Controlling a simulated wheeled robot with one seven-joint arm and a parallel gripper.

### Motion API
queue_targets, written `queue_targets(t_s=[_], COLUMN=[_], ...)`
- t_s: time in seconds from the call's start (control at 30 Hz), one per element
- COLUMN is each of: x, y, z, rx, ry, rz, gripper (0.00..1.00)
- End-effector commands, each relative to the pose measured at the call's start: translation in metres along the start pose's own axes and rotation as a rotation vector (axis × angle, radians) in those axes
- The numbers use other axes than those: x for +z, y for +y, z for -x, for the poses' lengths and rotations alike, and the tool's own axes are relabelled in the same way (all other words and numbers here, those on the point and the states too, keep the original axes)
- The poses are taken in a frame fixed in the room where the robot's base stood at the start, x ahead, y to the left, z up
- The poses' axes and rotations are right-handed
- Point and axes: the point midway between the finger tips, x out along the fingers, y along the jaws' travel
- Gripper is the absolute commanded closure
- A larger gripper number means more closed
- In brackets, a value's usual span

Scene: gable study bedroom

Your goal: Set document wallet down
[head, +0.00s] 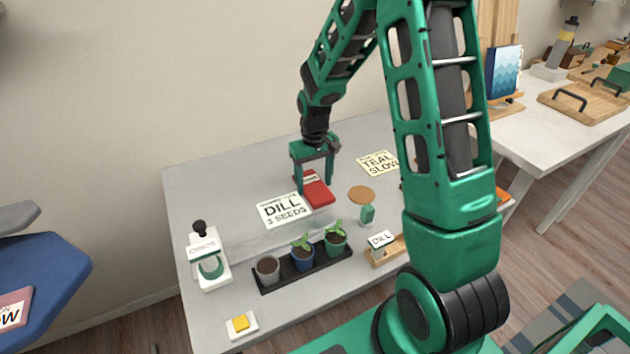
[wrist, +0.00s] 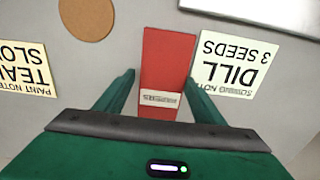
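The document wallet appears to be the flat red item (head: 318,192) with a pale label at one end. It lies on the grey table, to the right of the DILL 3 SEEDS card. My gripper (head: 315,189) is above its labelled end, pointing down, fingers spread wide. In the wrist view the red wallet (wrist: 168,65) shows between the two fingers of my gripper (wrist: 161,76), slightly askew to them. A thin gap shows on the left; the right fingertip overlaps the wallet's edge, and I cannot tell whether it touches.
The table's back left is clear.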

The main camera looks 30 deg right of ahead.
Motion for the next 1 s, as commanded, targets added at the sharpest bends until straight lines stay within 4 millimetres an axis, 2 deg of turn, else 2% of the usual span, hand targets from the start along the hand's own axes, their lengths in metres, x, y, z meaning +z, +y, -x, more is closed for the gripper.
queue_targets(t_s=[0.03, 0.33, 0.47, 0.57, 1.0], x=[0.001, 0.002, 0.002, 0.001, 0.000], y=[-0.007, -0.009, -0.009, -0.007, -0.004], z=[-0.003, -0.004, 0.002, 0.015, 0.099], rx=[-0.009, -0.012, -0.012, -0.010, -0.006], ry=[-0.004, -0.006, -0.005, -0.001, 0.001], rz=[0.011, 0.015, 0.016, 0.013, 0.008], gripper=[0.25, 0.25, 0.25, 0.25, 0.25])
